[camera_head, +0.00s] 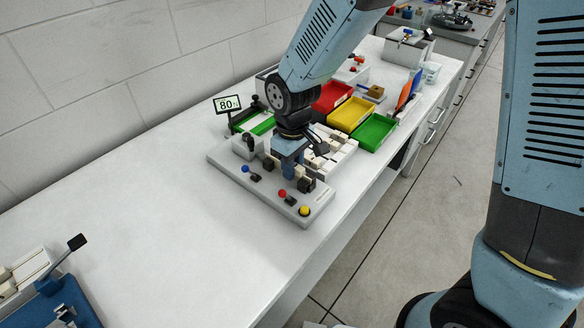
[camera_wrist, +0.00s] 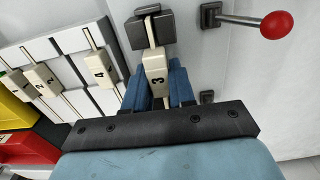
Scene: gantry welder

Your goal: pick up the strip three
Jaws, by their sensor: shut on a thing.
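Strip three (camera_wrist: 157,72), a cream strip marked 3, is between the blue fingers of my gripper (camera_wrist: 160,88) in the wrist view. The gripper is shut on it. The strip's far end meets a dark block (camera_wrist: 138,33) on the grey machine base; I cannot tell whether the block still holds it. In the head view my gripper (camera_head: 289,172) is low over the welder base (camera_head: 240,172), and the strip is hard to make out there. Strip four (camera_wrist: 99,68) and strip two (camera_wrist: 40,80) lie in a white rack (camera_wrist: 70,50) left of the gripper.
A red-knobbed lever (camera_wrist: 277,25) stands right of the strip in the wrist view. Red (camera_head: 333,96), yellow (camera_head: 352,114) and green (camera_head: 377,132) bins stand behind the welder. A display reading 80 (camera_head: 227,104) stands at its left. The bench is clear in front.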

